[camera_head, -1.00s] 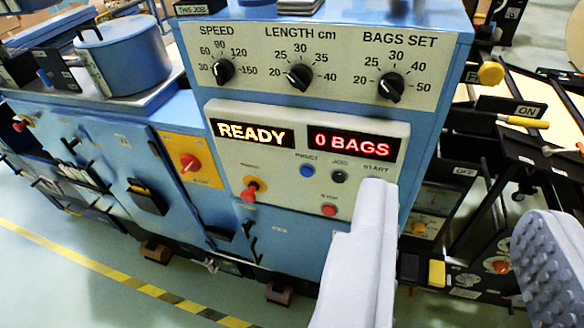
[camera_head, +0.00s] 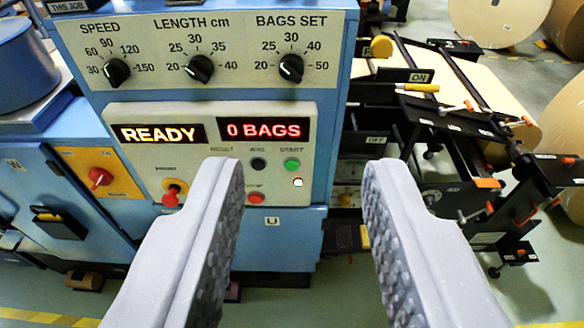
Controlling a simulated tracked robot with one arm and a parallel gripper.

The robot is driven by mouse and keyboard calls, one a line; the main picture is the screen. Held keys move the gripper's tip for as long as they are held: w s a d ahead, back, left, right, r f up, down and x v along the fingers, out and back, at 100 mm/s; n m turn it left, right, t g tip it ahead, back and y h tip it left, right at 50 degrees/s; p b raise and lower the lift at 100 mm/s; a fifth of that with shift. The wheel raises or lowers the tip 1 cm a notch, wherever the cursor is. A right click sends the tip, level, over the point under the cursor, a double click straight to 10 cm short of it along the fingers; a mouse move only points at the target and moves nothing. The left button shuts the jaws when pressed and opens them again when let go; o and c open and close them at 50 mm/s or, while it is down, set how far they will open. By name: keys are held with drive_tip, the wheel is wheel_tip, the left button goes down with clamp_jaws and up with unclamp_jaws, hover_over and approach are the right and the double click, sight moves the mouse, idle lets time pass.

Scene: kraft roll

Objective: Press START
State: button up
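The START button (camera_head: 292,164) is a small green button under its label on the pale control panel (camera_head: 141,113) of the blue machine. Its cap is in plain view. My gripper (camera_head: 302,180) is open and empty, its two grey padded fingers spread wide. The left finger's tip is below and left of START and covers part of the panel around the RESET label. The right finger is right of the machine's edge. The displays read READY (camera_head: 158,133) and 0 BAGS (camera_head: 263,130). How far the fingertips are from the panel is hard to tell.
A black button (camera_head: 258,164) is left of START, and a red button (camera_head: 256,198) is below. A red knob (camera_head: 171,194) on yellow sits further left. Three black dials, including BAGS SET (camera_head: 291,67), are above. Rails with levers (camera_head: 420,88) and paper rolls (camera_head: 497,22) stand at right.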

clamp_jaws()
idle(1.6)
